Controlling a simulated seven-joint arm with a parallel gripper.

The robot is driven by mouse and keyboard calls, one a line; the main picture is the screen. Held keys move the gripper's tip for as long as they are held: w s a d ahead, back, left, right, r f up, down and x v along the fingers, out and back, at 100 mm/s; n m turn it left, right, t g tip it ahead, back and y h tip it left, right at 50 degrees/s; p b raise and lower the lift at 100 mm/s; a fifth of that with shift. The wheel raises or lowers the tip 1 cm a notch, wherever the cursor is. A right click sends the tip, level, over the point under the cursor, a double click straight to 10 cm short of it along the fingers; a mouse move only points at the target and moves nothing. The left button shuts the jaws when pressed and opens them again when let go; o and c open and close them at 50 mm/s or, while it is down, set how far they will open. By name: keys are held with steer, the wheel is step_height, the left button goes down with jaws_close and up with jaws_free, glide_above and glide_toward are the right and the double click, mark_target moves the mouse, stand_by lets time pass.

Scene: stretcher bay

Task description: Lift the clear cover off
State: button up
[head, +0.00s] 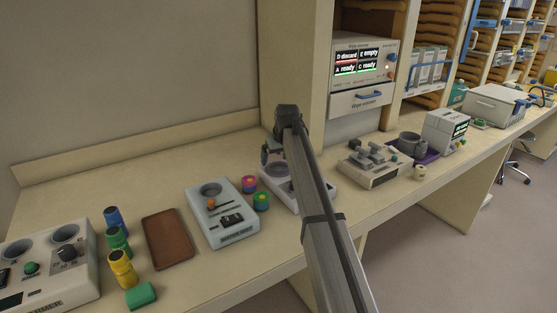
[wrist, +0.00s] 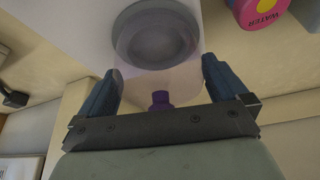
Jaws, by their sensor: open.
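The clear cover (wrist: 185,72) shows in the wrist view as a faint see-through shape around a grey round well (wrist: 155,35), with a small purple knob (wrist: 161,98) on it. My gripper (wrist: 160,82) is open, with one blue finger on each side of the knob and apart from it. In the head view my gripper (head: 270,154) is over a pale device (head: 321,193), partly hidden behind my arm. I cannot make out the cover in the head view.
A pink-topped pot marked WATER (wrist: 262,12) is close by in the wrist view. Left of the pale device stand a grey device (head: 228,230), a brown tray (head: 166,240) and several coloured bottles (head: 118,238). A cabinet with a screen (head: 362,62) rises behind.

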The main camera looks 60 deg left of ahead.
steer(key=shift+f, duration=0.1)
steer(key=shift+c, duration=0.3)
steer(key=c, duration=0.6)
steer(key=shift+c, duration=0.2)
